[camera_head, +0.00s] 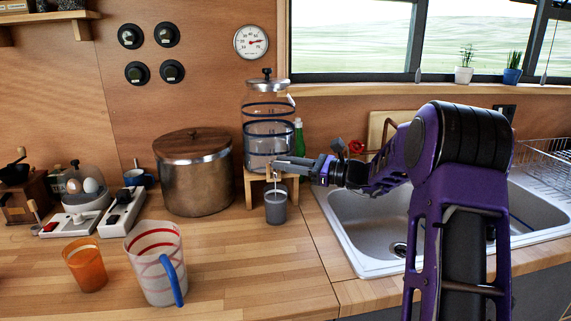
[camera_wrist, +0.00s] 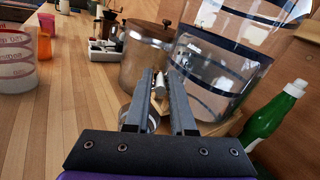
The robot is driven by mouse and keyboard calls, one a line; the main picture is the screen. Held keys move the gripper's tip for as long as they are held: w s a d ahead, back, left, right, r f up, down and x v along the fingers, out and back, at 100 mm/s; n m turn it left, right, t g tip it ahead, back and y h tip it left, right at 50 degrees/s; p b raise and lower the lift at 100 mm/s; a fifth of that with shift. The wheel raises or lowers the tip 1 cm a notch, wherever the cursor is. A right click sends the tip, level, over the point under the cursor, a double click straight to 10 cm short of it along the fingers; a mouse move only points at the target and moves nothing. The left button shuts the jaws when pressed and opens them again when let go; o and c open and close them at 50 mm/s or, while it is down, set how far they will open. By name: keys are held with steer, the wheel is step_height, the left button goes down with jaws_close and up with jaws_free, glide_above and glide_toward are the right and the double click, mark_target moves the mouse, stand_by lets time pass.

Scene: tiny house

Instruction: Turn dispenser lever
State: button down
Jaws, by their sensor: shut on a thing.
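The glass dispenser (camera_head: 269,135) with dark blue bands stands on a small wooden stand (camera_head: 252,184) at the back of the counter. Its tap and lever (camera_wrist: 160,82) sit at the front near the base. My gripper (camera_head: 275,166) is at the tap from the right. In the wrist view my gripper (camera_wrist: 160,90) has its two fingers on either side of the small metallic lever part and is shut on it. A grey cup (camera_head: 276,207) stands upright below the tap. The fingers partly hide the tap and the cup.
A large lidded metal pot (camera_head: 194,172) stands close left of the dispenser. A green bottle (camera_wrist: 275,115) is close on its right. The sink (camera_head: 370,225) lies under my arm. A measuring jug (camera_head: 156,263) and orange cup (camera_head: 85,264) stand front left.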

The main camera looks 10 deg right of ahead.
steer(key=shift+d+r+g+p, duration=0.15)
steer(key=shift+g+p, duration=0.15)
steer(key=shift+p, duration=0.15)
steer(key=n+g+y+p, duration=0.1)
steer(key=p, duration=0.1)
steer(key=n+g+p, duration=0.1)
steer(key=g+p, duration=0.1)
steer(key=shift+w+d+r+n+y, duration=0.1)
steer(key=shift+w+d+n+y, duration=0.05)
steer(key=shift+w+n+y, duration=0.25)
steer(key=shift+w+f+n+g+y+p, duration=0.15)
steer(key=shift+n+g+p, duration=0.4)
steer(key=shift+g, duration=0.4)
steer(key=shift+w+n+g+y+p, duration=0.2)
steer(key=shift+n+g+p, duration=0.4)
steer(key=shift+g, duration=0.3)
steer(key=shift+w+f+n+g+y+p, duration=0.15)
steer(key=shift+n+g+p, duration=0.4)
steer(key=shift+g, duration=0.4)
steer(key=shift+r+n+g, duration=0.1)
steer(key=shift+n+g, duration=0.2)
steer(key=shift+g, duration=0.2)
steer(key=c, duration=0.9)
jaws_free()
step_height(320, 180, up, 10)
steer(key=shift+p, duration=0.55)
